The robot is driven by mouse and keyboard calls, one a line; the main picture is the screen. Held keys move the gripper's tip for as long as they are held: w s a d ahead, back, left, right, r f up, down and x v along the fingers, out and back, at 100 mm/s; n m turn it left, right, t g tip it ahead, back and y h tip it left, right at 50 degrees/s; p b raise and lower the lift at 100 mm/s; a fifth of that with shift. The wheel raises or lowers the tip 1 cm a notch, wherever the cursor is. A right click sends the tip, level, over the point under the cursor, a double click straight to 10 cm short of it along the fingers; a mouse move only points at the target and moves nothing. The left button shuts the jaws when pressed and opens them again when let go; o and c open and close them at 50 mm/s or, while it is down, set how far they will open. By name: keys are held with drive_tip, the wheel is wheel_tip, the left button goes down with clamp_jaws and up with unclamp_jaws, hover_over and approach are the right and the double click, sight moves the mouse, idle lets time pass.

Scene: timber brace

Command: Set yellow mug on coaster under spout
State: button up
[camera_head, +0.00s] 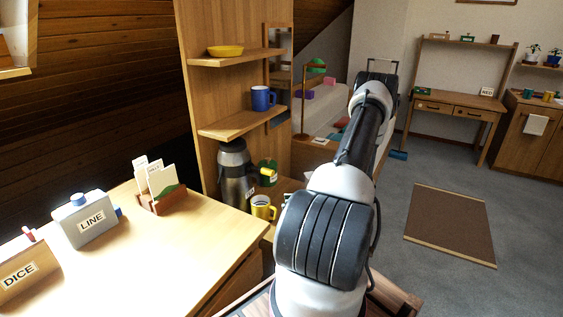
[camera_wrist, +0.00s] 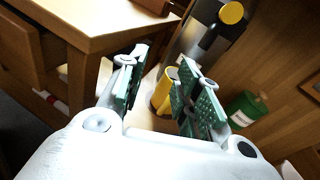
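The yellow mug (camera_head: 262,207) stands upright on a low wooden surface beside the steel and black flask (camera_head: 236,178). In the wrist view the yellow mug (camera_wrist: 159,92) lies beyond my gripper (camera_wrist: 163,65), partly hidden by the right finger. My gripper is open, with its green-padded fingers apart and nothing held between them. The flask (camera_wrist: 200,38) rises behind the mug in the wrist view. The head view does not show my fingers; my arm covers that area.
A green canister (camera_head: 267,173) stands behind the mug and also shows in the wrist view (camera_wrist: 246,109). A desk (camera_head: 165,245) with a card holder (camera_head: 160,198) and a LINE box (camera_head: 88,218) is on the left. A blue mug (camera_head: 263,98) sits on a shelf above.

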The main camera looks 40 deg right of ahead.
drive_tip(key=s+a+r+n+g, duration=0.2)
drive_tip(key=a+r+n+g, duration=0.5)
drive_tip(key=r, duration=0.3)
drive_tip(key=s+a+r+n+g, duration=0.1)
drive_tip(key=a+r+n+g, duration=0.4)
drive_tip(key=a+r+n, duration=0.45)
drive_tip(key=s+a+r+n+t+h, duration=0.1)
drive_tip(key=s+r+n+h, duration=0.4)
drive_tip(key=r, duration=0.2)
drive_tip(key=s+a+r+n+t+h, duration=0.1)
drive_tip(key=s+r+n+t+h, duration=0.1)
drive_tip(key=s+r+n+h, duration=0.3)
drive_tip(key=v, duration=0.3)
drive_tip(key=shift+s+a+r, duration=0.15)
drive_tip(key=shift+s+r, duration=0.1)
drive_tip(key=shift+r, duration=0.1)
